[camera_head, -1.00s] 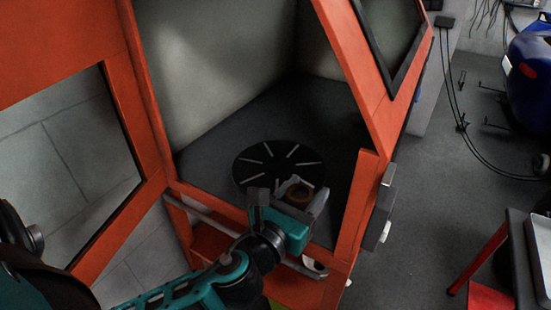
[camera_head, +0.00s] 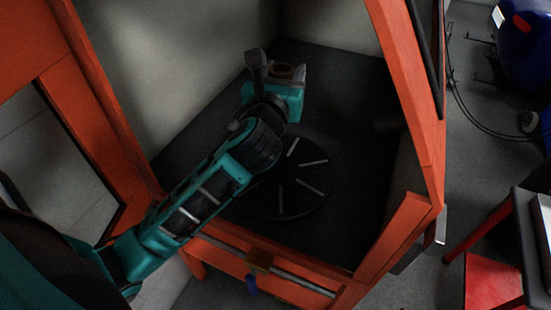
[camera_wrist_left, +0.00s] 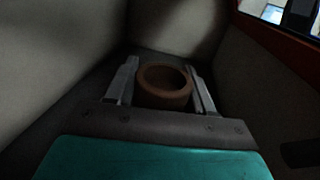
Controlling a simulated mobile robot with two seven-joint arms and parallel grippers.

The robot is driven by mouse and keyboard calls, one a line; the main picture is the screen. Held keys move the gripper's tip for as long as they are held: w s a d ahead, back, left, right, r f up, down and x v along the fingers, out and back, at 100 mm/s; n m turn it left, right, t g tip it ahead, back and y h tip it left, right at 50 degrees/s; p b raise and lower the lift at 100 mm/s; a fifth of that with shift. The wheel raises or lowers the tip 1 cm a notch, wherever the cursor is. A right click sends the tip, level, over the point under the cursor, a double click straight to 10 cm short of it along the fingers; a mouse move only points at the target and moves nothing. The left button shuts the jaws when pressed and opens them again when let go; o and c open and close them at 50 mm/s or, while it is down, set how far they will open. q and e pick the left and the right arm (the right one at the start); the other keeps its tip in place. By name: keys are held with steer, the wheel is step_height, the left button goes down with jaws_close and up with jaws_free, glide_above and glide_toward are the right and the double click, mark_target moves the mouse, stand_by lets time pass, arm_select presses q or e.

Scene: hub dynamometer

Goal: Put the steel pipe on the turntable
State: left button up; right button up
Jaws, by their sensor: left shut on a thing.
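The steel pipe (camera_head: 284,71) is a short brown, rusty-looking open ring. It also shows in the left wrist view (camera_wrist_left: 164,88), standing between the two grey fingers with its opening up. My left gripper (camera_head: 286,72) is shut on it, inside the orange cabinet. The turntable (camera_head: 302,202) is a black disc with light radial slots on the dark cabinet floor. In the head view the gripper and pipe lie above and beyond the disc, and my left arm covers its left part. The pipe's height over the floor is hard to tell. My right gripper is not in view.
The orange cabinet frame (camera_head: 408,90) stands close on the right, and its front rail (camera_head: 290,277) runs below the turntable. Pale walls (camera_head: 180,60) close the left and back. Dark floor right of the disc is clear.

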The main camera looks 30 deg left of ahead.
arm_select(q)
steer(key=shift+w+a+f, duration=0.1)
steer(key=shift+w+f, duration=0.05)
step_height(320, 180, down, 16)
steer(key=b, duration=0.7)
steer(key=shift+r, duration=0.2)
step_height(320, 180, down, 4)
steer(key=shift+r+b, duration=0.15)
steer(key=shift+b, duration=0.95)
steer(key=shift+f, duration=0.2)
steer(key=o, duration=1.3)
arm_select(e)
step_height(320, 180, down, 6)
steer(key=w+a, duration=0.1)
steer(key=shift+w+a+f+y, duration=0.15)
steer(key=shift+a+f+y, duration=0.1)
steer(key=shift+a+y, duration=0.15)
